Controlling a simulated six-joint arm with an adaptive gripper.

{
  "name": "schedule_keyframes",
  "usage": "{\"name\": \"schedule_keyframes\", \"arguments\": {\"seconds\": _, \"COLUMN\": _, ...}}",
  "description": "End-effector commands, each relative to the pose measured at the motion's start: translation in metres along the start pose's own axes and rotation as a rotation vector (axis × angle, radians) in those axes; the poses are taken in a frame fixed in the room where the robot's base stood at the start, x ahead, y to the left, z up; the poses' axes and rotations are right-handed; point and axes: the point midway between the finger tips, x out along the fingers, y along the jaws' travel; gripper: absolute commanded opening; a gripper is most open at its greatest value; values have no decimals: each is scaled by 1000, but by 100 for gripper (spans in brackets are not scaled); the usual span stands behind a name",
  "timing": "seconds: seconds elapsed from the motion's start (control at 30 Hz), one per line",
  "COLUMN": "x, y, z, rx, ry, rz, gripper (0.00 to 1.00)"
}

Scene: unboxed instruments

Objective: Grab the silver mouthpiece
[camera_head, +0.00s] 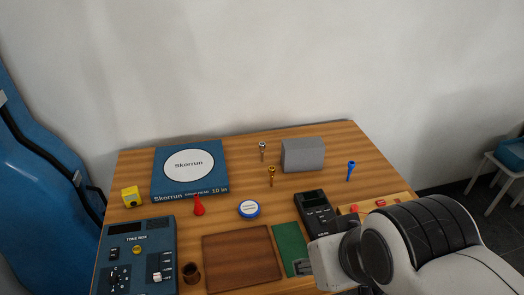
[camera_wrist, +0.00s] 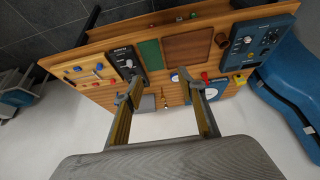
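The silver mouthpiece (camera_head: 262,150) stands near the back edge of the wooden table, left of a grey box (camera_head: 303,155). A gold mouthpiece (camera_head: 271,176) stands just in front of it. In the wrist view the silver mouthpiece is too small and too close to other things to make out surely. My gripper (camera_wrist: 163,88) is open, with its two fingers apart and nothing between them. It is well away from the mouthpieces. In the head view my arm is at the front right, and the fingers are hidden.
A blue mouthpiece (camera_head: 351,171) stands at the right and a red one (camera_head: 199,206) at the left. A Skorrun box (camera_head: 219,189), round tin (camera_head: 249,208), yellow block (camera_head: 131,197), tone box (camera_head: 150,229), black meter (camera_head: 315,213), brown board (camera_head: 240,258) and green board (camera_head: 289,247) lie around.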

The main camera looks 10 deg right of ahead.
Motion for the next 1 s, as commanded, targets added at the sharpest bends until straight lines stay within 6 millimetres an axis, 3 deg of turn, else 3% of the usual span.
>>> {"name": "schedule_keyframes", "arguments": {"seconds": 0.67, "x": 0, "y": 0, "z": -2, "rx": 0, "ry": 2, "rz": -1, "gripper": 38}}
{"name": "schedule_keyframes", "arguments": {"seconds": 0.87, "x": 5, "y": -2, "z": -21, "rx": 0, "ry": 21, "rz": -8, "gripper": 38}}
{"name": "schedule_keyframes", "arguments": {"seconds": 1.0, "x": 12, "y": -5, "z": -46, "rx": 2, "ry": 49, "rz": -17, "gripper": 38}}
